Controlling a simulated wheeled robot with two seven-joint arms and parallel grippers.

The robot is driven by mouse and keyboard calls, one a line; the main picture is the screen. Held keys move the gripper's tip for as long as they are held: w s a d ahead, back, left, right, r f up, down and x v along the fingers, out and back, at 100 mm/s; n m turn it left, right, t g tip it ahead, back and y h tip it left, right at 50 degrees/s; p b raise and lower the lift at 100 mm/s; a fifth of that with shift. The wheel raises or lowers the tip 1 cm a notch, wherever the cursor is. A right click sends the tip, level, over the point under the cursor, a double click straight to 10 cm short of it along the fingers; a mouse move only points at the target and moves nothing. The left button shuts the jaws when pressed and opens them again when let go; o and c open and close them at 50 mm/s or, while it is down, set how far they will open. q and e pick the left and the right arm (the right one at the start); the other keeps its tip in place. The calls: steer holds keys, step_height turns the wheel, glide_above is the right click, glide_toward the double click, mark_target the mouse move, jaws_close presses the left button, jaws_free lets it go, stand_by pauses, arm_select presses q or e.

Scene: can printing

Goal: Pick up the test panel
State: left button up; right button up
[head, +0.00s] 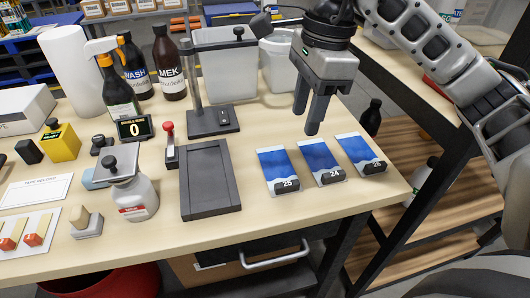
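Three blue-and-white test panels lie in a row on the right part of the table. Each has a dark block with a white label at its near edge. My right gripper (307,119) points down above the table, just behind the middle panel in the picture. Its fingers are apart with nothing between them. It appears clear of the panels. My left gripper is out of view.
A dark tray-like fixture (209,178) lies left of the panels, beside a red-knobbed lever (169,142). A stand with a post (194,90) and two pale bins (229,74) are behind. Bottles, a counter display (134,129) and small tools fill the left. The table's right edge is close to the panels.

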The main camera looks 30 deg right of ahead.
glide_above(288, 183)
steer(key=d, duration=0.1)
step_height(288, 183, down, 10)
steer(key=shift+r, duration=0.1)
steer(key=f, duration=0.2)
steer(key=a+f+p, duration=0.1)
steer(key=f, duration=0.2)
steer(key=shift+s+f, duration=0.1)
steer(key=shift+f, duration=0.25)
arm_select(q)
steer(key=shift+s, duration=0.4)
arm_select(e)
jaws_close()
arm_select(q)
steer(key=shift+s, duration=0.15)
